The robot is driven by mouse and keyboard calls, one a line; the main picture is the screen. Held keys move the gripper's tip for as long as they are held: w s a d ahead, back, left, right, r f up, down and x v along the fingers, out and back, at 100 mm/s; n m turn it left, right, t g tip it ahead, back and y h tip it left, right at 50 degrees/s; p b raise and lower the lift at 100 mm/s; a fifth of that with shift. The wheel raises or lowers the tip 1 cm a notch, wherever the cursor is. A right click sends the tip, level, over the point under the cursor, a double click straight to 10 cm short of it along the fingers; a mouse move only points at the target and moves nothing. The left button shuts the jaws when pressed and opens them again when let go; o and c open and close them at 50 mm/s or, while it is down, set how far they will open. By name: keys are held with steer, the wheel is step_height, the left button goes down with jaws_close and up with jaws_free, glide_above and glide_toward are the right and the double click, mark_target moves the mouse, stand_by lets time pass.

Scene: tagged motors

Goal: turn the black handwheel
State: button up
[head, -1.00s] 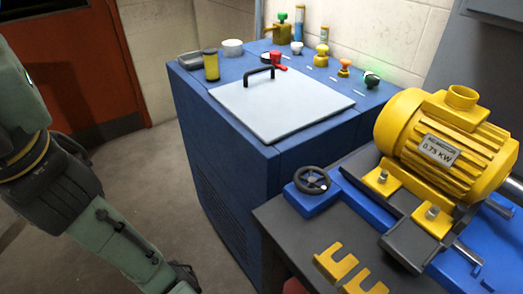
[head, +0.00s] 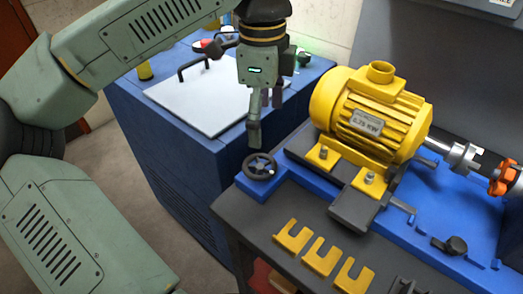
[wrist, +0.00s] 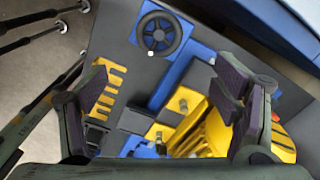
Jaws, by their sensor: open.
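The black handwheel (head: 259,166) is a small spoked wheel on a blue mount at the left end of the workbench. It also shows in the wrist view (wrist: 159,34), at the top centre, with a small pale knob on its rim. My gripper (head: 262,122) is above the handwheel in the head view, pointing down, with a visible gap below it. The handwheel is in full view there.
A yellow motor (head: 370,112) stands on the bench right of the handwheel. Yellow slotted shims (head: 320,257) lie in front. A blue cabinet (head: 165,140) with a black-handled white lid (head: 205,105) stands behind. An orange handwheel (head: 503,178) is at far right.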

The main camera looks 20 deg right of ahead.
mark_target(262, 165)
step_height(262, 165, down, 11)
steer(key=shift+a+r+p, duration=0.1)
steer(key=shift+p, duration=1.1)
steer(key=c, duration=1.1)
steer(key=shift+c, duration=0.2)
steer(key=shift+b, duration=0.4)
